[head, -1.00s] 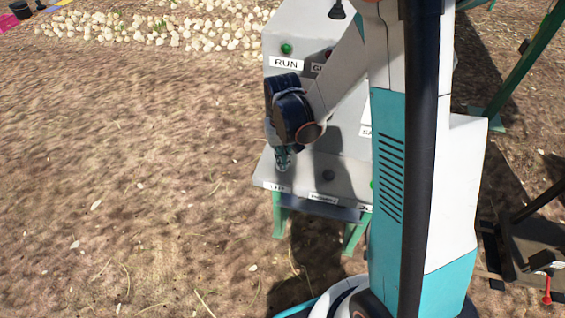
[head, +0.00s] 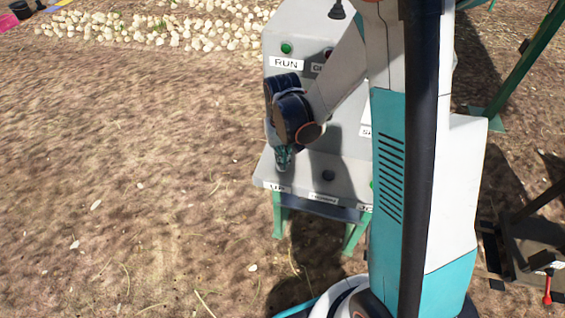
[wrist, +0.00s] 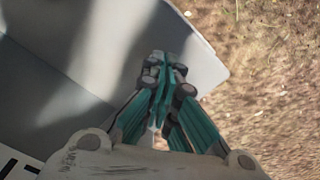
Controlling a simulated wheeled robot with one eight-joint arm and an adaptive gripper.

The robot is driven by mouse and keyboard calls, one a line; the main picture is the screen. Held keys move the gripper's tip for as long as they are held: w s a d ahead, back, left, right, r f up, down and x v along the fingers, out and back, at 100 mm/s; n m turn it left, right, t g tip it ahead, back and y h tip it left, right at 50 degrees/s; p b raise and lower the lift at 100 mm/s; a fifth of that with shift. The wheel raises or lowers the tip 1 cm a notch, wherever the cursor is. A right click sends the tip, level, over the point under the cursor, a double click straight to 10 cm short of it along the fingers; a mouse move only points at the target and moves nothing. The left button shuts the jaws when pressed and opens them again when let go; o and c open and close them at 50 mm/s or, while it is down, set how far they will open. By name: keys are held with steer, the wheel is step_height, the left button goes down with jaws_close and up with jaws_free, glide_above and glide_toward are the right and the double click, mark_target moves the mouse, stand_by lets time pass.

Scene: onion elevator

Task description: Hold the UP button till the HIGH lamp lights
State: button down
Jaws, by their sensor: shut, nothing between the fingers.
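My gripper (head: 283,165) is shut and empty, pointing down at the left end of the grey control panel's sloped ledge (head: 312,172), just above the UP label (head: 277,187). The UP button itself is hidden under the fingertips, so I cannot tell whether they touch or press it. In the wrist view the closed teal fingers (wrist: 162,75) are over the grey panel surface (wrist: 105,40) near its corner. No HIGH lamp can be made out; my arm covers much of the panel.
A green lamp or button (head: 286,48) sits above the RUN label (head: 286,64). A dark round knob (head: 328,175) is on the ledge to the right of my gripper. Pale onions (head: 170,30) lie on the ground behind. Bare soil to the left is open.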

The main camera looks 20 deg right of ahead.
stand_by(0.4)
step_height(320, 180, up, 7)
steer(key=p, duration=0.4)
steer(key=shift+r+p, duration=0.1)
steer(key=shift+p, duration=0.3)
stand_by(0.6)
steer(key=s+r+t, duration=0.3)
steer(key=s+r, duration=0.4)
steer(key=r, duration=0.3)
steer(key=s+r+n+t, duration=0.1)
steer(key=s+r+t, duration=0.3)
steer(key=s+r, duration=0.4)
steer(key=shift+r, duration=0.9)
